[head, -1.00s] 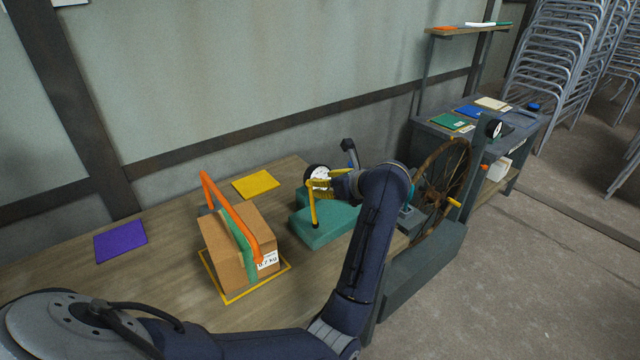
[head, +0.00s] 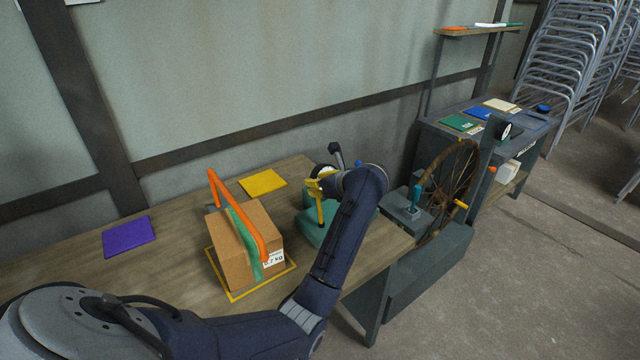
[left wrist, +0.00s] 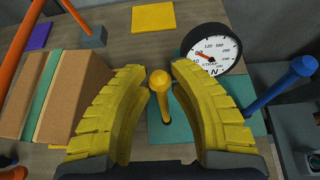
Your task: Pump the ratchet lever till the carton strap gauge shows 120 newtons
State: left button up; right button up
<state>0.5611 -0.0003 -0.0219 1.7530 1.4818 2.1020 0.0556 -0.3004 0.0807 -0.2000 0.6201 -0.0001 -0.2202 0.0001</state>
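The carton (head: 234,256) stands on the bench with a green strap (head: 243,240) around it; it also shows in the left wrist view (left wrist: 85,90). A yellow lever with a ball knob (left wrist: 159,80) rises from a teal base (head: 313,231). The round white gauge (left wrist: 211,50) stands behind the lever; its red needle points left toward the lower numbers, but I cannot read it exactly. My left gripper (left wrist: 157,70) is open, its yellow fingers on either side of the knob with gaps showing. It shows in the head view (head: 322,186). My right gripper is out of view.
An orange bar (head: 238,213) arches over the carton. A blue lever (left wrist: 281,85) stands right of the gauge. Purple (head: 129,236) and yellow (head: 263,183) squares lie on the bench. A spoked wheel (head: 447,190) and a grey side table (head: 437,128) stand to the right.

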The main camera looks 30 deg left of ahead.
pick_arm(q)
grip_shut()
jog(key=s+d, duration=0.2)
jog(key=d, duration=0.3)
jog(key=shift+d+f, duration=0.2)
jog(key=shift+d, duration=0.15)
jog(key=shift+s, duration=0.1)
jog(key=shift+s+d+f, duration=0.2)
jog(key=shift+s+d, duration=0.05)
jog(key=shift+d, duration=0.3)
jog(key=shift+s+d+f, duration=0.15)
jog(key=shift+s+d, duration=0.05)
jog(key=shift+d, duration=0.3)
jog(key=w+a+r, duration=0.1)
jog(key=w+a, duration=0.1)
jog(key=a, duration=0.3)
jog(key=shift+a+r, duration=0.15)
jog(key=shift+a, duration=0.15)
jog(key=shift+w, duration=0.15)
